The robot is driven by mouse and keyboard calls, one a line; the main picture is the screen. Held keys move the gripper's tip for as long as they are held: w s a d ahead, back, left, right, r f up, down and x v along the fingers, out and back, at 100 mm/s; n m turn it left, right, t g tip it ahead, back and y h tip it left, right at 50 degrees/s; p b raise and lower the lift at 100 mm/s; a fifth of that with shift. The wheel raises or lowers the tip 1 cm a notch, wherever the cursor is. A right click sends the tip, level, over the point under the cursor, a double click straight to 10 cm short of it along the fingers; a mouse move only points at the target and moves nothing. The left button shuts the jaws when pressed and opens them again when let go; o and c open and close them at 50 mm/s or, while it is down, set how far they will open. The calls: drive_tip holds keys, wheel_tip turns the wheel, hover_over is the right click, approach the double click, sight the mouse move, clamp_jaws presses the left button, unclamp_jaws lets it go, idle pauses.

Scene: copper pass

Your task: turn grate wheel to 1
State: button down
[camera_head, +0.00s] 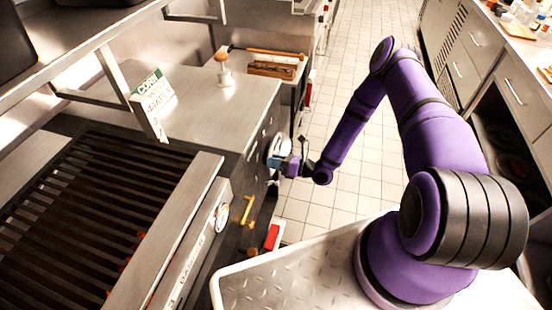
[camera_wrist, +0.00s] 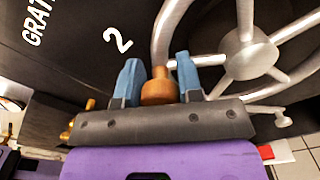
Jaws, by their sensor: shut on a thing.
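The grate wheel (camera_wrist: 212,45) is a silver spoked handwheel on a dark panel, at the upper right of the wrist view. It also shows in the head view (camera_head: 276,147), on the front of the counter. My gripper (camera_wrist: 158,82) has blue fingers on either side of the wheel's copper-brown knob (camera_wrist: 158,91) and is shut on it. In the head view my gripper (camera_head: 281,163) is at the wheel, which it partly hides. A white "2" (camera_wrist: 118,41) is on the panel to the left of the knob, beside the partly cut-off word "GRAT" (camera_wrist: 36,22). No "1" is visible.
A grill with dark bars (camera_head: 85,200) is at the left. A yellow handle (camera_head: 248,211) and a red block (camera_head: 272,237) are low beside the counter front. A carton (camera_head: 152,101) stands on the steel counter (camera_head: 205,115). The tiled aisle (camera_head: 345,50) is clear beyond my arm.

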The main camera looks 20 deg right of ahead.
drive_tip(key=shift+s+a+f+n, duration=0.2)
drive_tip(key=shift+f+n, duration=0.55)
drive_tip(key=shift+n, duration=0.3)
drive_tip(key=shift+s+a+f+n, duration=0.1)
drive_tip(key=shift+s+f+n, duration=0.05)
drive_tip(key=shift+f+n, duration=0.8)
drive_tip(key=shift+s+a+f+n, duration=0.15)
drive_tip(key=shift+f+n, duration=0.4)
drive_tip(key=shift+n, duration=0.65)
drive_tip(key=shift+s+d, duration=0.1)
drive_tip(key=c, duration=0.8)
unclamp_jaws()
drive_tip(key=shift+f, duration=0.1)
drive_tip(key=shift+d, duration=0.1)
drive_tip(key=v, duration=1)
drive_tip(key=shift+s+d, duration=0.2)
drive_tip(key=shift+d, duration=0.05)
